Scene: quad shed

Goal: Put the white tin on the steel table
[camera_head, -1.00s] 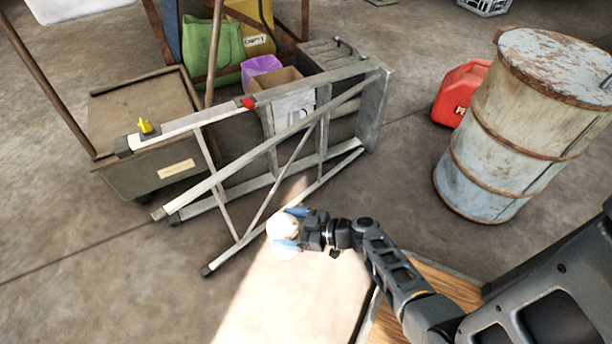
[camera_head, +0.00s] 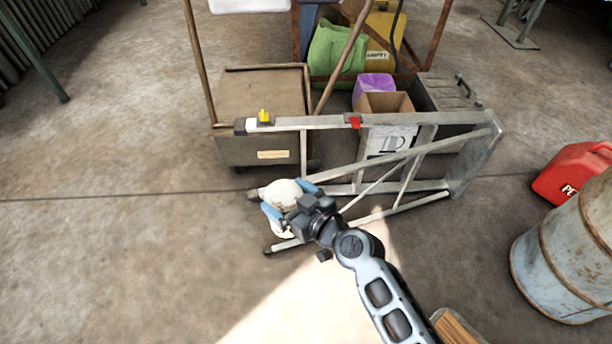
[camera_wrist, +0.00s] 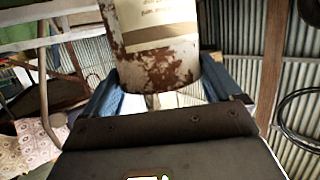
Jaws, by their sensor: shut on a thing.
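My gripper (camera_head: 291,201) is shut on the white tin (camera_head: 282,192), holding it above the floor in front of the toppled ladder. In the wrist view the tin (camera_wrist: 156,45) shows a white and tan body with rusty brown patches near its lower edge, between the blue fingers of my gripper (camera_wrist: 155,92). In the head view the tin is partly hidden by the fingers. I cannot make out the steel table for certain in either view.
A metal stepladder (camera_head: 400,155) lies on its side just beyond the gripper. Behind it are a drab box (camera_head: 262,95), a green bag (camera_head: 337,50), a purple container (camera_head: 373,86) and an open carton (camera_head: 385,102). A rusty drum (camera_head: 570,255) and red jerrycan (camera_head: 577,172) stand right. Floor at left is clear.

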